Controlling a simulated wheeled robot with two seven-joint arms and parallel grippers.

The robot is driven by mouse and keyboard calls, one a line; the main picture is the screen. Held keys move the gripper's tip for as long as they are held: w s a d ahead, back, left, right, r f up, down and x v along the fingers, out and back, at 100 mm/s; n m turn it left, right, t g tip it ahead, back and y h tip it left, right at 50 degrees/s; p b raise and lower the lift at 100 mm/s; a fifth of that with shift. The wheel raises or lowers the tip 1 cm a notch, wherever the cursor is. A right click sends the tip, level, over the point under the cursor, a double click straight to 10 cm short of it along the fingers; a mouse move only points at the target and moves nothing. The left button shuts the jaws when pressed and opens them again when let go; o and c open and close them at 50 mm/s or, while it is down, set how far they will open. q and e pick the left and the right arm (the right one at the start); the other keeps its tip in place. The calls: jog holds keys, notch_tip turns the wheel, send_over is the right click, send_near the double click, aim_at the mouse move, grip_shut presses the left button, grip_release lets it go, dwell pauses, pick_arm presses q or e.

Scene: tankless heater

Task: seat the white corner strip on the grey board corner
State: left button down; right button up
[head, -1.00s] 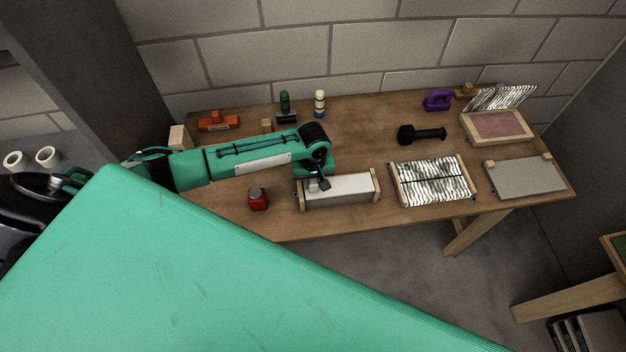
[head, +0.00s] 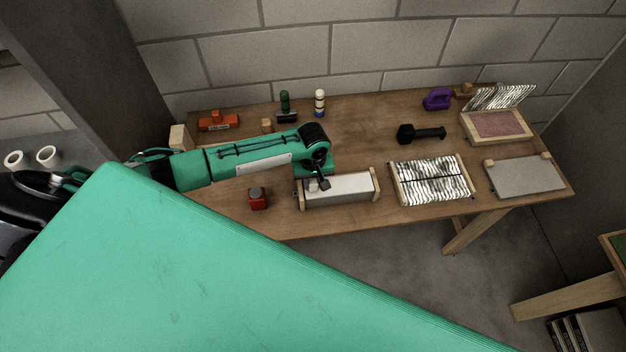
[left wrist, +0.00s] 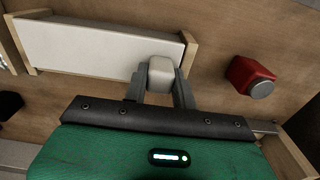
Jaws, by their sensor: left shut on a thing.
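My left gripper (left wrist: 160,92) is shut on a small off-white block-like piece, which I take to be the white corner strip (left wrist: 161,73); only its end shows between the fingers. In the left wrist view it overlaps the lower edge of a pale grey-white board (left wrist: 90,46), near that board's right end. Whether the two touch I cannot tell. In the head view this board (head: 345,188) lies between two wooden end pieces, and my left gripper (head: 319,185) is over its left end. The strip is mostly hidden there. My right gripper is not in view.
A red block with a grey knob (head: 258,197) stands left of the board. A corrugated silver panel (head: 432,180) and a flat grey board with wooden corner blocks (head: 525,178) lie to the right. A black dumbbell-shaped object (head: 421,134) lies behind. Bare tabletop (head: 365,130) shows between.

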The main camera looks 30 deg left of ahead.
pick_arm(q)
jog(key=shift+f, duration=0.7)
jog(key=shift+p, duration=0.4)
dwell(1.1)
jog(key=c, duration=1.1)
grip_release()
jog(key=shift+c, duration=0.2)
jog(key=shift+o, duration=0.4)
notch_tip(320, 180, up, 14)
jog(key=b, duration=0.4)
